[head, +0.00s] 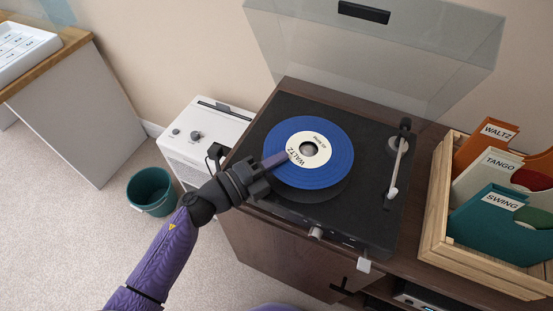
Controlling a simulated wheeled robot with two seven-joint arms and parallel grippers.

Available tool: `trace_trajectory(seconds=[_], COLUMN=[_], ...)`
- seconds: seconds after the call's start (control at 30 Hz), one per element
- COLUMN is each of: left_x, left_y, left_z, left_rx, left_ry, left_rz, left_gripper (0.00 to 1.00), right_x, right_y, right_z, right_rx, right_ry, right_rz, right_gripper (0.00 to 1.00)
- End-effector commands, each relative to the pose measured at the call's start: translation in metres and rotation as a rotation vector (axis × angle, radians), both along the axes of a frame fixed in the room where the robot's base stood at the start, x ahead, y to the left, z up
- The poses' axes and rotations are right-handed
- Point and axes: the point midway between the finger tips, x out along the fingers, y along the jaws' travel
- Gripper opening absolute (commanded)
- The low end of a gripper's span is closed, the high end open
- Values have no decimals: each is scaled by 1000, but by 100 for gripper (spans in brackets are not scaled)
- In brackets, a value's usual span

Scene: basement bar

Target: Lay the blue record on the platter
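The blue record (338,165) has a cream label reading WALTZ. It lies flat over the turntable (282,110), covering most of the dark platter (318,195), whose near edge shows below it. The record looks a little above the platter, but I cannot tell the gap exactly. My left gripper (276,164) reaches in from the left with a finger over the record's left part up to the label. It appears shut on the record; the lower finger is hidden. The centre hole shows grey; I cannot tell whether the spindle is through it. My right gripper is not in view.
The tonearm (397,165) stands right of the record. The clear lid (370,50) is raised behind. A wooden crate (432,225) with WALTZ, TANGO and SWING sleeves stands at the right. A white box-shaped device (190,150) and a teal bin (150,192) are at the left.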

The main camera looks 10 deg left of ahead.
Motion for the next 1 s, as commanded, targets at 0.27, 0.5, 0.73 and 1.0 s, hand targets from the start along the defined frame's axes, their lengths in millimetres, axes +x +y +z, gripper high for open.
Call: trace_trajectory(seconds=[0.27, 0.5, 0.73, 1.0], left_x=[-4, -4, -22, -57], left_y=[0, 0, 21, 61], left_z=[-13, -13, -11, -6], left_rx=[19, 19, 22, 11], left_ry=[22, 22, 19, 7], left_rz=[-3, -4, -2, -2], left_gripper=[0, 41, 44, 44], right_x=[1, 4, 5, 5], right_y=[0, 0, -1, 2], right_z=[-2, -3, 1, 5], right_rx=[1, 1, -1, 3], right_ry=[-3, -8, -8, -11], right_rz=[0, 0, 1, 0], right_gripper=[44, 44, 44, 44])
